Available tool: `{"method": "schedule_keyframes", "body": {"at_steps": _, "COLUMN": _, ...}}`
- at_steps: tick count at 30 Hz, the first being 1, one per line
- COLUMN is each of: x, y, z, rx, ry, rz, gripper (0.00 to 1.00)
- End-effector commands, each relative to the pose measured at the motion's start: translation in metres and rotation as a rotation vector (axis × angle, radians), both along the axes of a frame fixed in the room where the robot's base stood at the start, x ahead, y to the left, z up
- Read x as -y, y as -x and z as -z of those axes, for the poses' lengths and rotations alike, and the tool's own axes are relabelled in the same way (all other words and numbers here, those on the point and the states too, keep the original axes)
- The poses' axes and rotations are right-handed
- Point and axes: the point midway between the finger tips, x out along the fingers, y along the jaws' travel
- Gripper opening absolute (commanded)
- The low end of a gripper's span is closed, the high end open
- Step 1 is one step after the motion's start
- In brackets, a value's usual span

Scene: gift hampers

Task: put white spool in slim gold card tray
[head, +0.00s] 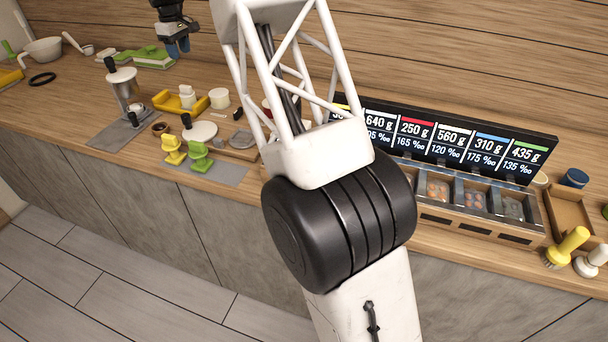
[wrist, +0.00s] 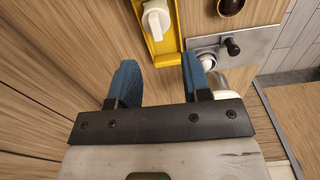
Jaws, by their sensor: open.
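A slim yellow-gold tray (head: 203,104) lies on the counter at the left of the head view. A small white piece (head: 187,96) stands in it; I cannot tell for certain whether this is the spool. A plain white cylinder (head: 219,98) stands just right of the tray. In the wrist view the gold tray (wrist: 167,45) runs in from the top edge, with the white piece (wrist: 155,20) in it. My gripper (head: 178,47) has blue fingertips and hangs above the back of the counter. It is open and empty (wrist: 160,82), apart from the tray.
Another yellow tray (head: 10,79) is at the far left. A price display (head: 450,140) and compartment box (head: 470,212) are at right.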

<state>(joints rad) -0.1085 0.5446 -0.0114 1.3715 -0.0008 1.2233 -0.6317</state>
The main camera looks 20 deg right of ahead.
Motion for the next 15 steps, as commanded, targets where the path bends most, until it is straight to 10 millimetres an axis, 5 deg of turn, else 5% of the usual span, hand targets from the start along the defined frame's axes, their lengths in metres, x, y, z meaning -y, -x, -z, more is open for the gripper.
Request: {"method": "schedule_keyframes", "body": {"at_steps": 15, "x": 0.034, "y": 0.122, "z": -0.065, "rx": 0.042, "ry": -0.006, "rz": 0.143, "gripper": 0.44}}
